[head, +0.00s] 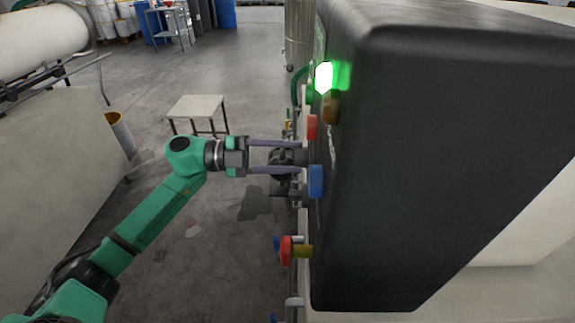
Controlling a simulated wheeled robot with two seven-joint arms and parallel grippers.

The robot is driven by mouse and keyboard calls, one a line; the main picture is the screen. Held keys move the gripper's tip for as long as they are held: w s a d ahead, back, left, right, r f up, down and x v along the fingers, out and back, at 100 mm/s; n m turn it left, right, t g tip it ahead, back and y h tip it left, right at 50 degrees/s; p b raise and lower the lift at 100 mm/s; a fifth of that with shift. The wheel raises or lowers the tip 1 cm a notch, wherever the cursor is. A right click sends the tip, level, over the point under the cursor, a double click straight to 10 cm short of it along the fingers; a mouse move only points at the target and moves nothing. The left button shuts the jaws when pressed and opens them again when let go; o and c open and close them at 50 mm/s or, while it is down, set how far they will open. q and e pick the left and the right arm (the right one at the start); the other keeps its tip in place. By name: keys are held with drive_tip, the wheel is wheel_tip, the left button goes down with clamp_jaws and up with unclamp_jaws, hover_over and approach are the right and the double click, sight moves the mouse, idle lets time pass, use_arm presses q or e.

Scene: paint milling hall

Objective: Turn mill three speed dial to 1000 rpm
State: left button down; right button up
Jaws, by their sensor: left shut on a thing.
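A dark control cabinet (440,130) fills the right side of the head view, seen steeply from the side. A black round dial (283,158) stands out from its left-facing front. My left gripper (298,157) reaches in from the left with two long purple-grey fingers, one above and one below the dial in the picture, and is shut on it. The dial's scale and any rpm marks are hidden by the viewing angle. I cannot read which mill this is. My right gripper is not in view.
A lit green lamp (324,78), a red button (312,127) and a blue button (316,182) stick out from the cabinet front. A red knob (286,251) is lower down. A small table (197,108) stands behind my left arm. The floor between is clear.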

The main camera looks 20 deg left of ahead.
use_arm(q)
drive_tip(key=shift+m+b, duration=7.25)
drive_tip(key=shift+m, duration=0.05)
drive_tip(key=shift+c, duration=1.7)
unclamp_jaws()
drive_tip(key=shift+a, duration=0.15)
